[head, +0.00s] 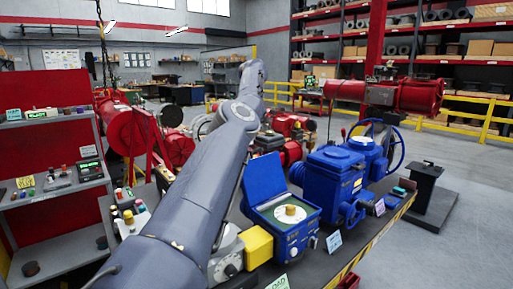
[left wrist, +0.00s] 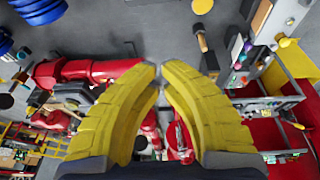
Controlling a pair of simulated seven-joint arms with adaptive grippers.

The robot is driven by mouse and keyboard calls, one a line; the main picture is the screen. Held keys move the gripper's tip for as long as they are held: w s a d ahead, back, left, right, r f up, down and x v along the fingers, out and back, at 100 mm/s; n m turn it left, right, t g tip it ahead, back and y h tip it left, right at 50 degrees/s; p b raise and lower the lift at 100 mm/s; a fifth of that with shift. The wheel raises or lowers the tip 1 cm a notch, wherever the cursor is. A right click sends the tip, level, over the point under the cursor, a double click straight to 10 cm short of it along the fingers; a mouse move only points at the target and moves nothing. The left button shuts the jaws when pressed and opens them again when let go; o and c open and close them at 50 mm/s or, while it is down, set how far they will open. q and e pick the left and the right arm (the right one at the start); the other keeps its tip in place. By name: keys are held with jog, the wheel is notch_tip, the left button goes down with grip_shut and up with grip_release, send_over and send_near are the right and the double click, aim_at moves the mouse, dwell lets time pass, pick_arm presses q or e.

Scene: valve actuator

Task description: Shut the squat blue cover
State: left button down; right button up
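The squat blue cover (head: 264,180) stands raised, hinged open at the back of a blue box (head: 295,243) on the bench in the head view. The box's open top shows a dark green panel with a brass-coloured round knob (head: 291,210). My left arm reaches up past the box's left side, with its hand hidden in the head view. The cover is not clearly seen there.
A yellow block (head: 257,246) sits left of the box. A larger blue actuator (head: 336,178) with a handwheel (head: 385,147) stands behind it to the right. A small white sign (head: 334,242) is at the bench's front. A dark stand (head: 430,195) is at right.

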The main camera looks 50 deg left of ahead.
pick_arm(q)
notch_tip(320, 180, down, 7)
jog(key=d, duration=0.2)
jog(key=shift+s+d+r+g, duration=0.15)
jog(key=shift+d+r+g, duration=0.05)
jog(key=shift+d+g, duration=0.1)
dwell(0.8)
jog(key=shift+d, duration=0.1)
dwell(0.4)
